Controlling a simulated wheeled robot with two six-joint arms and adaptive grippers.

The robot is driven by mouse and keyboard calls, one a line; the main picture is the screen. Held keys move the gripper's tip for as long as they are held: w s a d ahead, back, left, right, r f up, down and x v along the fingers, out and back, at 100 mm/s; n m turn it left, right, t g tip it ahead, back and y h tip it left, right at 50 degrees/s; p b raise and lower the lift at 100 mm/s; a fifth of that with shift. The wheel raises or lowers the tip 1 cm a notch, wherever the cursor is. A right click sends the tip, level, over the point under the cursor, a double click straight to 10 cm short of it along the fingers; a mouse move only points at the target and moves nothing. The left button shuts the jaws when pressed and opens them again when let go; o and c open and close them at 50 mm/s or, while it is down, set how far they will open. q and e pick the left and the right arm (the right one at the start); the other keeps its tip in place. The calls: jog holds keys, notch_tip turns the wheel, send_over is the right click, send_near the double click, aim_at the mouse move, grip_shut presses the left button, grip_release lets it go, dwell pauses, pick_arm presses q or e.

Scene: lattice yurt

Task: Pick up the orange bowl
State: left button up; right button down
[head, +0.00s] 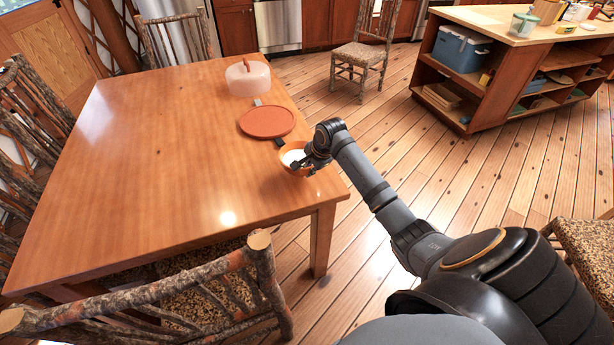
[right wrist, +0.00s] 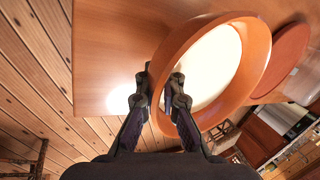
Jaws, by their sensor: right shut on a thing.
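The orange bowl (head: 285,152) with a white inside is at the right edge of the wooden table (head: 150,150) in the head view. My right gripper (head: 305,164) is at the bowl's near right side. In the right wrist view the bowl (right wrist: 262,58) fills the upper middle, and the right gripper's two fingers (right wrist: 160,88) are shut on its rim, one finger on each side of the wall. I cannot tell whether the bowl touches the table. My left gripper is not in view.
A round terracotta plate (head: 267,121) lies just behind the bowl, with dark flat pieces beside it. A pinkish domed cover (head: 248,78) stands farther back. A log chair (head: 190,290) is at the near edge. The table's left and middle are clear.

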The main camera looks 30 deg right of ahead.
jog(key=s+d+r+p, duration=0.4)
jog(key=s+r+p, duration=0.3)
jog(key=s, duration=0.6)
jog(key=shift+r, duration=0.95)
